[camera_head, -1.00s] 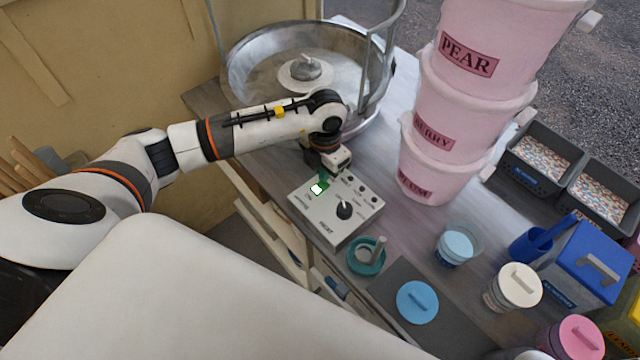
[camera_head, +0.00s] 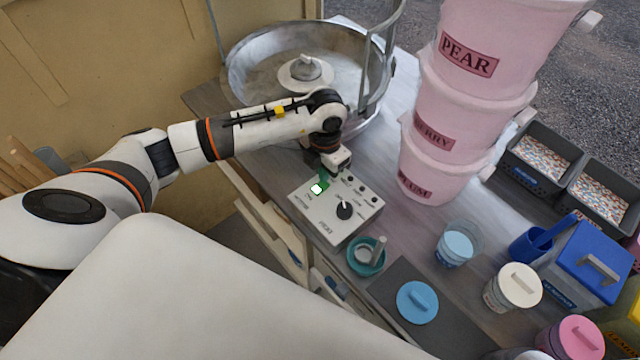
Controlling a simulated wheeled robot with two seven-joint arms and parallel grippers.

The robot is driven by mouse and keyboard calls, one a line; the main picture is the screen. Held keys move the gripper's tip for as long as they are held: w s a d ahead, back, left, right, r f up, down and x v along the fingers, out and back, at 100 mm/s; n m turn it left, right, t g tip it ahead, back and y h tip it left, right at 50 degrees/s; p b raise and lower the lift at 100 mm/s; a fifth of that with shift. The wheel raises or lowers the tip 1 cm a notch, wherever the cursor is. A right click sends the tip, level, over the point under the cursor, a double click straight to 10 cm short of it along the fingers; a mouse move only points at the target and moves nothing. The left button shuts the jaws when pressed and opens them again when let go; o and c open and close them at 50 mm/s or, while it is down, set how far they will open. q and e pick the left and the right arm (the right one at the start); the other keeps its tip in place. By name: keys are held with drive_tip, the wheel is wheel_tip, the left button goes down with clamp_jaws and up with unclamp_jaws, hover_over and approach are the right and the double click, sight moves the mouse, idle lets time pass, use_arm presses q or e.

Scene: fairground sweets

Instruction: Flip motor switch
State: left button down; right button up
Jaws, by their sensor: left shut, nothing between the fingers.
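The control box (camera_head: 325,226) is a light grey panel on the table, with a black knob (camera_head: 344,210) and a row of small dark buttons or sockets on its far right side. A switch with a bright whitish-green face (camera_head: 317,188) sits near its far left corner. My left gripper (camera_head: 325,181) is shut and empty, pointing down at the switch, right beside it or touching it; I cannot tell which. The gripper hides part of the box's far edge. My right gripper is not in view.
A metal floss bowl (camera_head: 241,89) stands behind my left arm. Stacked pink tubs (camera_head: 440,140) stand to the right of the box.

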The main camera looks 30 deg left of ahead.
use_arm(q)
drive_tip(key=shift+f+b, duration=0.8)
drive_tip(key=shift+f, duration=0.15)
idle(0.4)
drive_tip(key=shift+r+p, duration=2.2)
drive_tip(key=shift+r, duration=1.4)
